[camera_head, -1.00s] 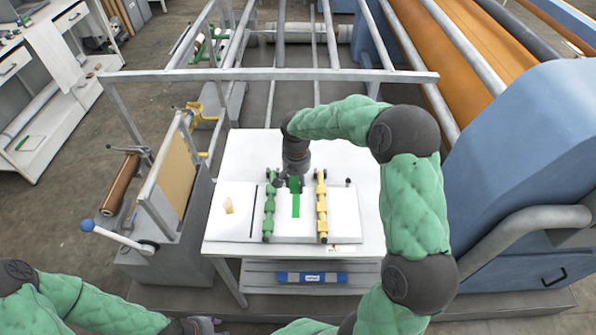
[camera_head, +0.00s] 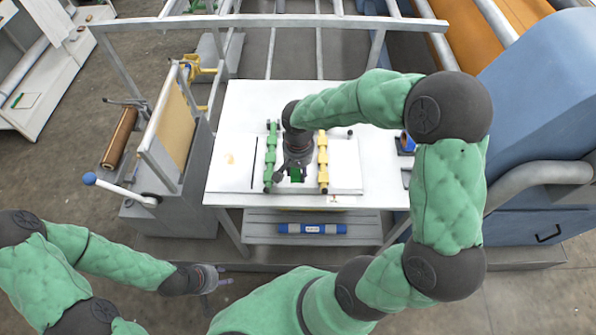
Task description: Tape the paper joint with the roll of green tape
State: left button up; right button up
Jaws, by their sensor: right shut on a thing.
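My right gripper (camera_head: 297,172) is over the white table (camera_head: 228,190), between a green clamp bar (camera_head: 271,155) and a yellow clamp bar (camera_head: 323,162). It is shut on the roll of green tape (camera_head: 297,175), of which only a small green patch shows below the fingers. White paper (camera_head: 308,185) lies flat under the two bars. The paper joint is hidden by my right arm and gripper. My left gripper (camera_head: 212,279) hangs low in front of the table at the left, away from the paper. Its fingers are too small to tell open from shut.
A blue and white roll (camera_head: 312,228) lies on the shelf under the table. A crank handle (camera_head: 120,188) and a brown roller (camera_head: 119,138) stand at the left. A small blue item (camera_head: 406,143) sits at the table's right edge. The blue press housing (camera_head: 535,110) rises at the right.

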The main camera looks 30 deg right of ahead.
jog(key=shift+w+d+p, duration=0.15)
jog(key=shift+w+d, duration=0.6)
jog(key=shift+w, duration=0.5)
jog(key=shift+w+d+p, duration=0.2)
jog(key=shift+w+d, duration=0.6)
jog(key=shift+w, duration=0.45)
jog(key=shift+w+d+p, duration=0.15)
jog(key=shift+w+d, duration=0.6)
jog(key=shift+w, duration=0.5)
jog(key=shift+f+b, duration=0.3)
jog(key=shift+f, duration=0.05)
jog(key=shift+f+b, duration=1.05)
jog(key=shift+f, duration=0.3)
jog(key=shift+f, duration=0.35)
jog(key=shift+s, duration=0.1)
jog(key=shift+s+a+r+b, duration=0.1)
jog(key=shift+s+a+b, duration=0.2)
jog(key=shift+s, duration=0.05)
jog(key=shift+s, duration=0.1)
jog(key=shift+s+a, duration=0.3)
jog(key=shift+s, duration=0.05)
jog(key=shift+s, duration=0.1)
